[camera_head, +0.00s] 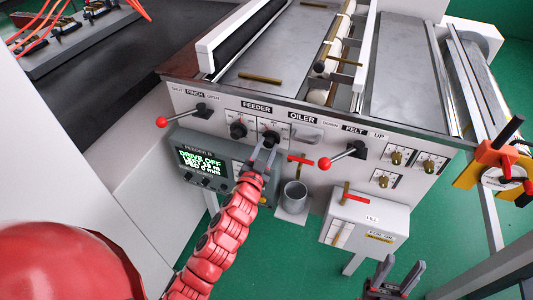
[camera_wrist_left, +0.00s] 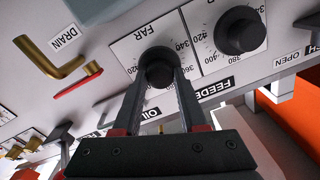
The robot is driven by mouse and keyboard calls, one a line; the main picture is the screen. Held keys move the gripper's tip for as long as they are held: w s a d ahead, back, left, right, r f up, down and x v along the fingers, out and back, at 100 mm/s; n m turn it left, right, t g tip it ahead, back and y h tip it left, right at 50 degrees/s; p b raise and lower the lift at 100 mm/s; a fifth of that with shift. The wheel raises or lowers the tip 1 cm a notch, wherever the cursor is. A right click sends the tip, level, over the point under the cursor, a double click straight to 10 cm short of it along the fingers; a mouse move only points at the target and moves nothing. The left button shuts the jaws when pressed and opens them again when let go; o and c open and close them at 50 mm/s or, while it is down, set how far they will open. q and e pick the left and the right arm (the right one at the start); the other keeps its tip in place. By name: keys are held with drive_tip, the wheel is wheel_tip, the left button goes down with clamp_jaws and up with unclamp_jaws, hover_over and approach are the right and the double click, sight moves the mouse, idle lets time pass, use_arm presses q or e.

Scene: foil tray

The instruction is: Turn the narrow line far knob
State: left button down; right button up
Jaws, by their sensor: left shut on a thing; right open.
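The black far knob (camera_head: 270,137) sits under the FEEDER label on the white panel, right of a second black knob (camera_head: 238,129). In the left wrist view the far knob (camera_wrist_left: 160,67) is by the word FAR and a printed number scale, and the second knob (camera_wrist_left: 240,32) is to its right. My left gripper (camera_head: 265,154) is shut on the far knob, one finger on each side of it, as the left wrist view (camera_wrist_left: 160,80) shows. Its pointer mark cannot be made out. My right gripper (camera_head: 384,275) is open and empty, low in front of the panel.
A grey display box (camera_head: 205,165) reading DRIVE OFF is left of my left arm. Red-ended levers PINCH (camera_head: 185,115) and FELT (camera_head: 343,155) stick out on either side.

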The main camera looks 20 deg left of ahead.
use_arm(q)
drive_tip(key=m+b, duration=0.1)
drive_tip(key=m, duration=0.1)
drive_tip(key=m+b, duration=0.1)
drive_tip(key=shift+f+m, duration=0.2)
drive_tip(key=shift+m, duration=0.2)
drive_tip(key=shift+r+m+b, duration=0.1)
drive_tip(key=shift+m+b, duration=0.75)
drive_tip(key=shift+m, duration=1.35)
drive_tip(key=shift+c, duration=2.3)
unclamp_jaws()
drive_tip(key=shift+h, duration=0.3)
